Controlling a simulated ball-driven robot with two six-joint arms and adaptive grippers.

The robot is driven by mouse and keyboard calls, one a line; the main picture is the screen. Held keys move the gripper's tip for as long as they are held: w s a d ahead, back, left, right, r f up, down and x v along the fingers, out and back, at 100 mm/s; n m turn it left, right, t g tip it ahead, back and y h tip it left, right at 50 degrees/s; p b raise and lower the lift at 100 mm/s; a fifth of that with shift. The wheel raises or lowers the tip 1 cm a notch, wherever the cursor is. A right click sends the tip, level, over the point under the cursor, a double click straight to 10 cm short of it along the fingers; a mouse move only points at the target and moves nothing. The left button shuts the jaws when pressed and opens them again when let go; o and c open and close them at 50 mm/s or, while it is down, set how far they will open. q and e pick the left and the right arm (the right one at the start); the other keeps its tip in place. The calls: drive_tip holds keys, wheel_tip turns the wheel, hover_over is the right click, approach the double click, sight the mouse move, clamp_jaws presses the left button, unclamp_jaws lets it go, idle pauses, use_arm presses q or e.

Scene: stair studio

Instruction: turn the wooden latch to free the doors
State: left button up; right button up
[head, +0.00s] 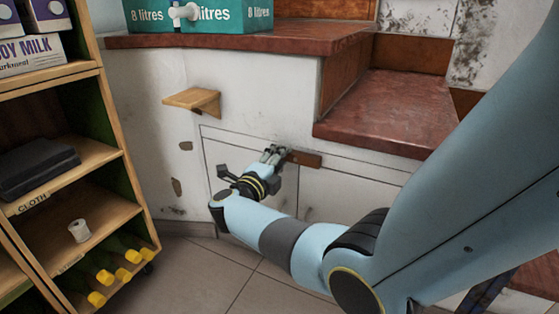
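The wooden latch (305,159) is a small brown bar on the white cupboard front under the stairs. It lies nearly level, across the top of the seam between the left door (226,152) and the right door (345,195). Both doors look closed. My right gripper (275,153) is at the latch's left end, its fingers pointing at the cupboard front. The fingers are small and partly overlap that end, so I cannot tell whether they touch or grip it. My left gripper is out of view.
A small wooden shelf (192,98) juts from the wall above the left door. Red-brown stone steps (385,110) overhang the cupboard. A wooden shelf unit (118,140) with bottles and a roll stands at left. Some tiled floor (205,275) is clear.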

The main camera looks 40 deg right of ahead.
drive_tip(key=o, duration=0.4)
drive_tip(key=shift+o, duration=0.2)
drive_tip(key=v, duration=0.7)
drive_tip(key=shift+a, duration=0.25)
drive_tip(key=shift+s, duration=0.15)
